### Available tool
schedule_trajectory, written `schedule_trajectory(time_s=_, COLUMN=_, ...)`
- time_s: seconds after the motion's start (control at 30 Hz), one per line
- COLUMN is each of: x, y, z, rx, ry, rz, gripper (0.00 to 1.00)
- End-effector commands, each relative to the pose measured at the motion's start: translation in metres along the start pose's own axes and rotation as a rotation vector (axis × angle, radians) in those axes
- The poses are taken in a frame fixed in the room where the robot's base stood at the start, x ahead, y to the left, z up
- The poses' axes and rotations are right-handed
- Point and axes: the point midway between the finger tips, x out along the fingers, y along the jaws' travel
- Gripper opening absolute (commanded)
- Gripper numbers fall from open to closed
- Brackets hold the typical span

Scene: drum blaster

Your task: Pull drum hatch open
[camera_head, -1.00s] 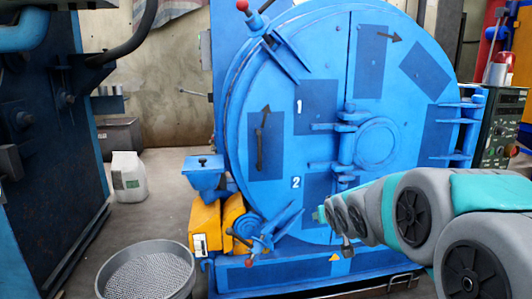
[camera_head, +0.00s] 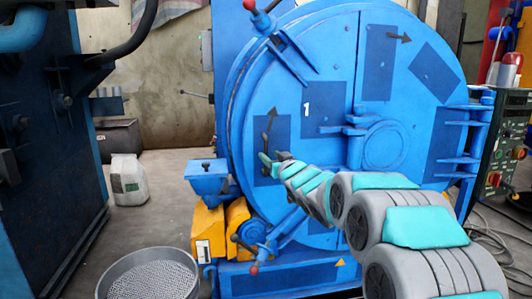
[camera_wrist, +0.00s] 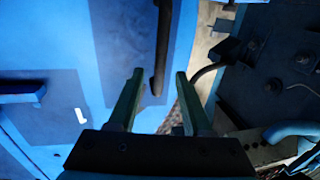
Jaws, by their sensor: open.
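The drum hatch (camera_head: 340,90) is a large round blue door, shut against the drum in the head view. A dark bar handle (camera_head: 268,127) is fixed on the darker panel at its left; its lower part is hidden behind my arm. My gripper (camera_head: 268,164) is in front of that panel, near the handle's lower end. In the wrist view my gripper (camera_wrist: 157,88) is open and empty, with two dark green fingers. The handle (camera_wrist: 163,45) runs down toward the gap between the fingertips. I cannot tell how far the fingers are from it.
Red-knobbed clamp levers stand at the hatch's upper left (camera_head: 263,20) and lower left (camera_head: 254,258). A yellow block (camera_head: 208,232) and a grey round sieve (camera_head: 150,272) are low at left. A white canister (camera_head: 128,180) stands on the floor. Dark machinery (camera_head: 45,150) is at far left.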

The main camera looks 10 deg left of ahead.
Motion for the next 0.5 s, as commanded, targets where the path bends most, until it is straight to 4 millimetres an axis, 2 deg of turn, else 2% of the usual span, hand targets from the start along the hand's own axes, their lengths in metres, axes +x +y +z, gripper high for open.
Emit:
schedule_trajectory(time_s=0.3, x=0.038, y=0.0, z=0.002, rx=-0.001, ry=-0.003, rz=-0.001, gripper=0.5)
schedule_trajectory(time_s=0.5, x=0.045, y=0.0, z=0.0, rx=0.0, ry=0.0, rz=0.0, gripper=0.5)
